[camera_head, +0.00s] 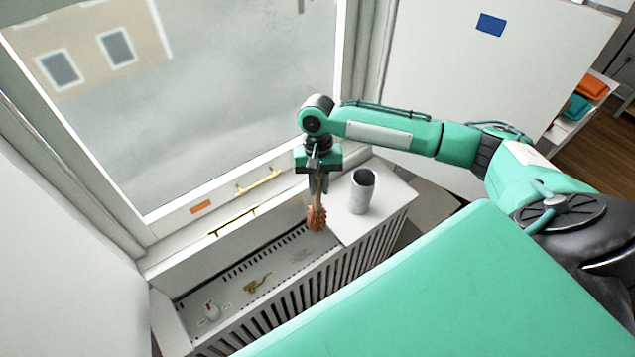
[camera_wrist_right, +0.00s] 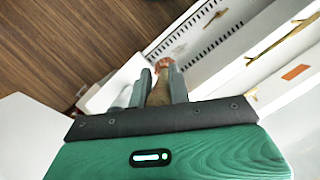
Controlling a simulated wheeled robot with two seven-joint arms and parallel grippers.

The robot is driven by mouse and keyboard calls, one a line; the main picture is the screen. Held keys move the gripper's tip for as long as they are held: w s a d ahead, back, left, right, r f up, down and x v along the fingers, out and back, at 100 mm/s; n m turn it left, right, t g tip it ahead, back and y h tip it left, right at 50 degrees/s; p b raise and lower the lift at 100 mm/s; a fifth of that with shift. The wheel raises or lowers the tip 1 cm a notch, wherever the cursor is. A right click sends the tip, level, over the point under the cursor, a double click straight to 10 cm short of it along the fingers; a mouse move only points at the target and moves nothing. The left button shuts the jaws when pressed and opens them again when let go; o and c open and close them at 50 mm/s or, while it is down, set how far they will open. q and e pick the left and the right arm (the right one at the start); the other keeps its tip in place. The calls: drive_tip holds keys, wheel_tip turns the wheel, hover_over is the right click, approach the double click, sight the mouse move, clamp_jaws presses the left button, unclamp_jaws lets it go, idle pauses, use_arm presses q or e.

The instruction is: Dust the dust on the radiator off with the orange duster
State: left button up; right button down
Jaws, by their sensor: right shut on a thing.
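The orange duster (camera_head: 316,218) hangs head-down from my right gripper (camera_head: 318,180), its bristles low over or touching the radiator top near the cup; contact cannot be told. In the right wrist view the fingers (camera_wrist_right: 160,88) are shut on the duster's handle, and its orange head (camera_wrist_right: 164,64) shows beyond them. The radiator (camera_head: 285,268) is a long, pale, slotted unit under the window. A faint greyish patch (camera_head: 300,255) on its top may be dust; it is too small to be sure. My left gripper is not in view.
A grey-white cup (camera_head: 363,190) stands on the radiator's right end, close to the duster. A small brass item (camera_head: 257,284) and a small red-and-white item (camera_head: 210,309) lie farther left on top. The window frame with brass handles (camera_head: 233,221) rises behind.

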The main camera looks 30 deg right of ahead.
drive_tip(key=b, duration=1.1)
hover_over(318, 218)
drive_tip(key=s, duration=0.1)
drive_tip(key=x, duration=0.3)
drive_tip(key=w+x, duration=0.1)
drive_tip(key=x, duration=0.2)
drive_tip(key=w+x, duration=0.1)
drive_tip(key=x, duration=0.3)
drive_tip(key=shift+d+f, duration=0.3)
drive_tip(key=shift+d, duration=0.05)
drive_tip(key=shift+w+d+x, duration=0.1)
drive_tip(key=shift+w+x, duration=0.05)
drive_tip(key=shift+x, duration=0.65)
drive_tip(key=shift+w+d+x, duration=0.1)
drive_tip(key=shift+w+x, duration=0.05)
drive_tip(key=shift+x, duration=0.6)
drive_tip(key=shift+w+d+x, duration=0.1)
drive_tip(key=shift+w+x, duration=0.1)
drive_tip(key=shift+x, duration=0.6)
drive_tip(key=shift+f, duration=0.6)
